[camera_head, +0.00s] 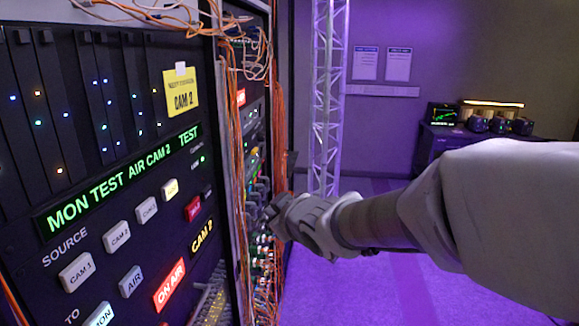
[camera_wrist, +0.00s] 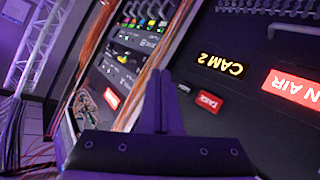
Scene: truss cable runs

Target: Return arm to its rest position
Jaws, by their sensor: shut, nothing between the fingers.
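My arm reaches in from the right in the head view, and my gripper (camera_head: 268,213) is at the side of the rack, close to the cable bundles. In the wrist view my gripper (camera_wrist: 158,80) shows its two fingers pressed together with nothing between them. Beyond the fingers is the black control panel (camera_wrist: 225,105) with a lit CAM 2 label and red lit buttons. I cannot tell whether the fingertips touch the cables or panel.
Orange cables (camera_head: 277,110) hang down the rack's edge beside my gripper. The control panel (camera_head: 130,225) fills the left. A metal truss (camera_head: 327,95) stands behind. A dark desk (camera_head: 450,145) with equipment is at the back right. The purple floor between is clear.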

